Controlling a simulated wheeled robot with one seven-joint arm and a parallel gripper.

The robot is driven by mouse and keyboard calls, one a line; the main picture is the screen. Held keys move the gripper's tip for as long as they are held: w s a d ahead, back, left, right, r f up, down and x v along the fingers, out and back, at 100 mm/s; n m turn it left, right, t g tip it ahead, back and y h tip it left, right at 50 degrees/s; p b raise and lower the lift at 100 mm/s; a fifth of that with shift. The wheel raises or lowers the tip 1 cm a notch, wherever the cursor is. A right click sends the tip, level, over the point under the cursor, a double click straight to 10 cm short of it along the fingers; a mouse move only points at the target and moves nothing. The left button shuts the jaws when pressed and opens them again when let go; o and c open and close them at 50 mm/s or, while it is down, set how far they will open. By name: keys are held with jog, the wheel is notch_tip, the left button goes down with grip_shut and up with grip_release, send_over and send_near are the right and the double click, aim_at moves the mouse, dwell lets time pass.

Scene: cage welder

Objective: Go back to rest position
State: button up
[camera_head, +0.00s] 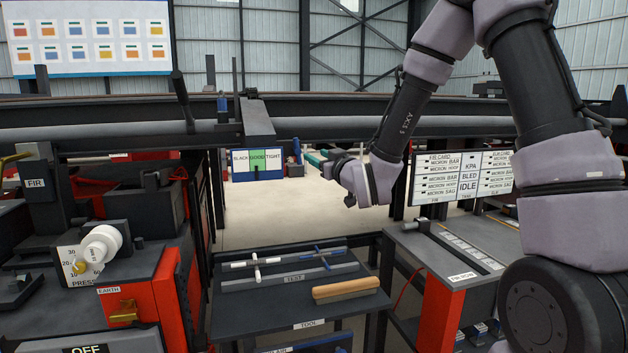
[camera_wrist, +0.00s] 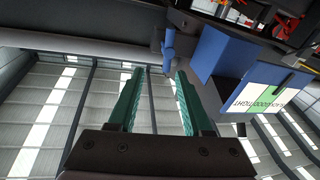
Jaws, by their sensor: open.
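My gripper (camera_head: 316,160) shows in the head view near the middle, in the air behind the dark tool table and below the long beam. Its green fingers point left and are partly hidden by my wrist. In the wrist view my gripper (camera_wrist: 159,72) has its two green fingers spread apart. Nothing is held between them. A blue part (camera_wrist: 169,52) shows beyond the fingertips, apart from them as far as I can tell.
A sign reading BLACK, GOOD, TIGHT (camera_head: 258,164) hangs left of my gripper. The tool table (camera_head: 240,313) in front carries a wood-backed brush (camera_head: 346,289) and cross-shaped tools (camera_head: 256,264). A display panel (camera_head: 463,176) stands right. A red-sided bench (camera_head: 440,312) is at right front.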

jog(key=s+d+r+m+g+h, duration=0.2)
jog(key=s+d+r+m+h, duration=0.1)
jog(key=d, duration=0.5)
jog(key=s+d+r+m+g+h, duration=0.2)
jog(key=s+d+r+m+h, duration=0.1)
jog(key=d, duration=0.5)
jog(key=s+d+m+g, duration=0.2)
jog(key=s+d, duration=0.2)
jog(key=s, duration=0.7)
jog(key=s+d+r+m+g, duration=0.1)
jog(key=s+d+m+g, duration=0.2)
jog(key=s, duration=0.7)
jog(key=shift+s+d+r+g+h, duration=0.25)
jog(key=shift+s+d+g+h, duration=0.05)
jog(key=shift+s+d, duration=0.1)
jog(key=shift+a, duration=0.1)
